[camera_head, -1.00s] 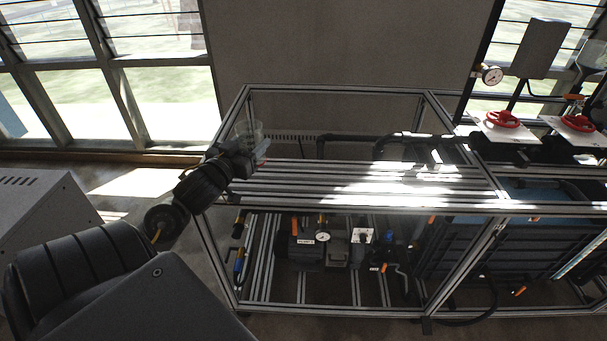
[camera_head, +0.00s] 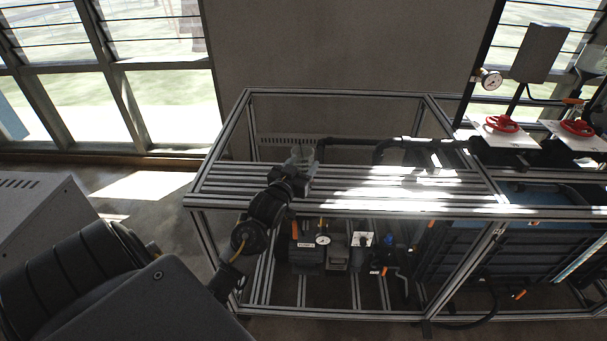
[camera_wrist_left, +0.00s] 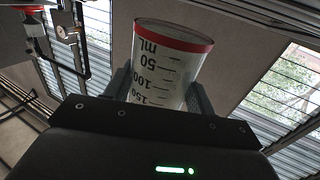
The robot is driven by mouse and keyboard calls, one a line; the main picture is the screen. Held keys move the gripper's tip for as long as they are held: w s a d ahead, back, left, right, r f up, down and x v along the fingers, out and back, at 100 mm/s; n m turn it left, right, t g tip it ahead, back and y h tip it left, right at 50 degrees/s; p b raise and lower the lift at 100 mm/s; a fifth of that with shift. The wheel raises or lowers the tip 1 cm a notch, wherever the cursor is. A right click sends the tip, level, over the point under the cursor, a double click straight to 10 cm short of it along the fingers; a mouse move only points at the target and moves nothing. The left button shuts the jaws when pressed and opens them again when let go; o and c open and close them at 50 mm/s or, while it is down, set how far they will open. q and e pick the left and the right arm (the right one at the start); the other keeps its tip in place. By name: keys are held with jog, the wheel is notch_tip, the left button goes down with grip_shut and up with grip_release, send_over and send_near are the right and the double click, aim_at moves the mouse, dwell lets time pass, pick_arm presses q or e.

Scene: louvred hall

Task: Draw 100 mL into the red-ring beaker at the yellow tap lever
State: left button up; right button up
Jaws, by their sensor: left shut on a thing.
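The red-ring beaker (camera_wrist_left: 168,65) is clear, with a red band and black printed marks for 50, 100 and 150 ml. It shows large in the left wrist view, between the two fingers of my left gripper (camera_wrist_left: 160,95), which is shut on it. In the head view the beaker (camera_head: 301,157) is small and pale, at the end of my left arm, over the slatted top of the metal frame. My left gripper (camera_head: 298,171) partly hides it there. Whether it holds liquid I cannot tell. I cannot make out a yellow tap lever. My right gripper is not in view.
The aluminium frame (camera_head: 335,207) has a slatted top, with pumps and a gauge (camera_head: 322,240) below. Red handwheels (camera_head: 501,124) on white plates and another gauge (camera_head: 491,80) stand at the right. A grey box (camera_head: 45,225) is at the left.

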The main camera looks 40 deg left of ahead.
pick_arm(q)
notch_tip(320, 180, down, 2)
jog(key=shift+w+d+f+p, duration=0.1)
jog(key=shift+f+p, duration=0.05)
jog(key=shift+p, duration=0.35)
jog(key=shift+f, duration=0.5)
jog(key=shift+f, duration=0.1)
jog(key=o, duration=1)
